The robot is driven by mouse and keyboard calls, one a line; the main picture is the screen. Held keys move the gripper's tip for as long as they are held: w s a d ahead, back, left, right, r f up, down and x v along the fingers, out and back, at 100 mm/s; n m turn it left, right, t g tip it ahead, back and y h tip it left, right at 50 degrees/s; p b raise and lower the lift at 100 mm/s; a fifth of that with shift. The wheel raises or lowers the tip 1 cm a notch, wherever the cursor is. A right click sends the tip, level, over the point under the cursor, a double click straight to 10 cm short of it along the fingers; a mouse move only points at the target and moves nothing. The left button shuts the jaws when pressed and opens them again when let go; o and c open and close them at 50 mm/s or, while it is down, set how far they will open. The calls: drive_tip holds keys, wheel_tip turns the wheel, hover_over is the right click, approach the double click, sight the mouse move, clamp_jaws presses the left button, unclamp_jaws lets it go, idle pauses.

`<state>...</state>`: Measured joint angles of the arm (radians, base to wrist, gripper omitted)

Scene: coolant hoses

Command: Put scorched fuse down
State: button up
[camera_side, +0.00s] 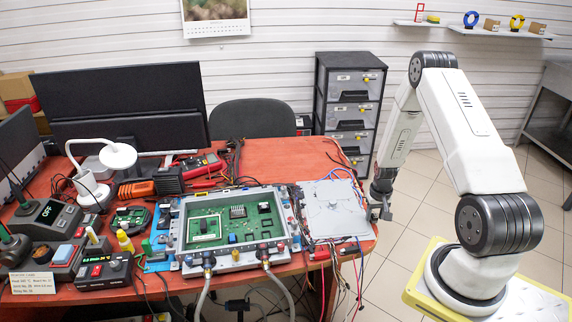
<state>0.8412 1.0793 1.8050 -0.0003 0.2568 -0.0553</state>
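My gripper (378,212) hangs down at the right edge of the red table, beside the grey plate box (335,205). Its fingers are small and dark here, and I cannot tell whether they are open or shut, or whether anything is between them. I cannot make out a scorched fuse anywhere in this view. A grey-framed unit with a green circuit board (205,229) sits left of the plate box. Two grey hoses (281,288) run down from its front edge.
Soldering stations (45,218), a white lamp (118,156) and monitors (128,105) crowd the left and back. Red and black wires (335,275) hang over the front edge. The red table (285,155) is bare at the back right. A drawer cabinet (350,100) stands behind.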

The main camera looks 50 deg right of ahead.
sight(373, 215)
drive_tip(key=shift+r, duration=0.1)
idle(0.3)
drive_tip(key=shift+r, duration=6.05)
drive_tip(key=w+a+r+n+t, duration=0.1)
drive_tip(key=w+a+r+n, duration=0.2)
drive_tip(key=a, duration=0.4)
drive_tip(key=w+a+r+n, duration=0.1)
drive_tip(key=w+a+r, duration=0.1)
drive_tip(key=a+r, duration=0.35)
drive_tip(key=s+a+r+n, duration=0.1)
drive_tip(key=a, duration=0.5)
drive_tip(key=s+a+r+n+t, duration=0.1)
drive_tip(key=a+r+n, duration=0.1)
drive_tip(key=a, duration=0.4)
drive_tip(key=s+a+r+n, duration=0.1)
drive_tip(key=s+a+n, duration=0.1)
drive_tip(key=a, duration=0.4)
drive_tip(key=shift+r+t, duration=0.15)
drive_tip(key=shift+t, duration=0.15)
drive_tip(key=shift+c, duration=1)
